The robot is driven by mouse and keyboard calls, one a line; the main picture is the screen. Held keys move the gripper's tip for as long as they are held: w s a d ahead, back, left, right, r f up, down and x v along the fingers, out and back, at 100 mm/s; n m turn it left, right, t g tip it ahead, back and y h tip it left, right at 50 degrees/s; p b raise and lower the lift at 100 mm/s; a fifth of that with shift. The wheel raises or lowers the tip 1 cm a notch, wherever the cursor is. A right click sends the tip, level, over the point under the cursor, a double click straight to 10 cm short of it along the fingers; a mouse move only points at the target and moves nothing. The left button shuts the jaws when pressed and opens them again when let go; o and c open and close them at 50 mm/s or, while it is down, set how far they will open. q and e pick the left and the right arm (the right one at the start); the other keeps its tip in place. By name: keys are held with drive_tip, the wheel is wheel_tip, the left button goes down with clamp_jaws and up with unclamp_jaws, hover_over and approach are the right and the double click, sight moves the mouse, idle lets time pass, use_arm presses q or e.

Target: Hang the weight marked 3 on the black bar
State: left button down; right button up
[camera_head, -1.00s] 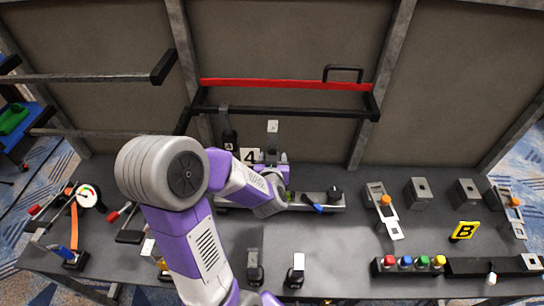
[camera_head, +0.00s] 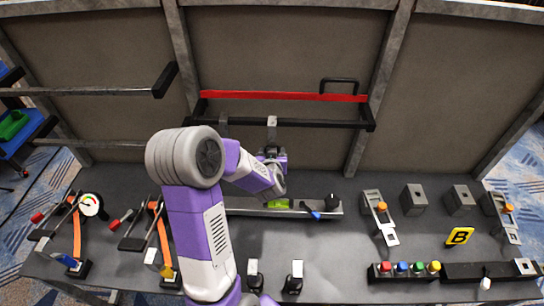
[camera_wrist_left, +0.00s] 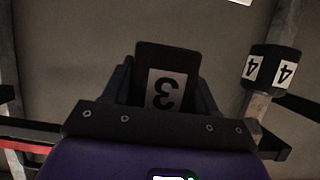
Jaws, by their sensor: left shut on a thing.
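My left gripper (camera_head: 272,157) is shut on the black weight marked 3 (camera_wrist_left: 166,75), whose label appears upside down in the left wrist view. In the head view the weight's body is mostly hidden by the gripper. Its pale hook piece (camera_head: 272,121) shows above the gripper and overlaps the black bar (camera_head: 320,123); I cannot tell whether it touches the bar. Another weight, marked 4 (camera_wrist_left: 275,68), is right of the held one in the wrist view. Its grey hook (camera_head: 224,120) is at the bar's left part. My right gripper is not in view.
A red bar (camera_head: 285,96) runs above and behind the black bar. Two small black pieces with pale tops (camera_head: 294,277) stand near the table's front. Coloured buttons (camera_head: 403,269) and a yellow B sign (camera_head: 459,237) are at the right. The black bar's right part is free.

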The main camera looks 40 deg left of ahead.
use_arm(q)
drive_tip(key=shift+b+x, duration=0.55)
drive_tip(key=shift+x, duration=2.2)
drive_tip(key=shift+c, duration=1.4)
unclamp_jaws()
drive_tip(key=shift+d, duration=0.1)
drive_tip(key=shift+o, duration=0.2)
drive_tip(key=shift+s+f, duration=0.1)
drive_tip(key=shift+f, duration=0.1)
drive_tip(key=shift+v, duration=3.8)
drive_tip(key=shift+r, duration=0.15)
